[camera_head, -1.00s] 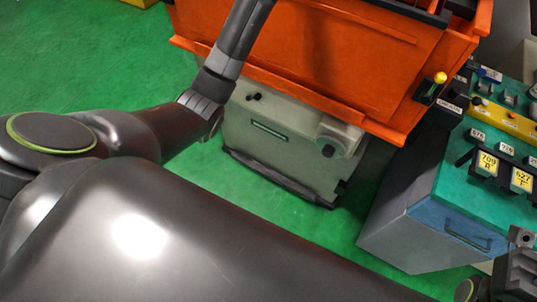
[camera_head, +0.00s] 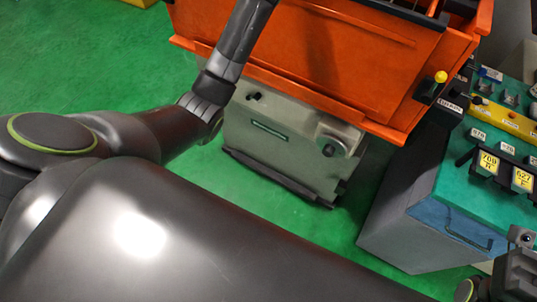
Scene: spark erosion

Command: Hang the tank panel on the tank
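The orange tank (camera_head: 340,60) fills the top middle of the head view, cut off by the top edge. Its orange front face is tilted in the picture, and a drain lever with a yellow knob (camera_head: 440,77) sits at its right end. I cannot tell a separate tank panel from the tank's own walls. My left arm runs from the left and up across the tank's front; its gripper is beyond the top edge. A dark grey part of my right arm, perhaps the gripper body, shows in the bottom right corner; no fingertips are visible.
A pale grey machine base (camera_head: 290,145) stands under the tank. A teal-topped cabinet (camera_head: 455,205) with labelled racks (camera_head: 505,165) and a yellow strip (camera_head: 510,120) stands at the right. The green floor (camera_head: 90,55) is clear at the left.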

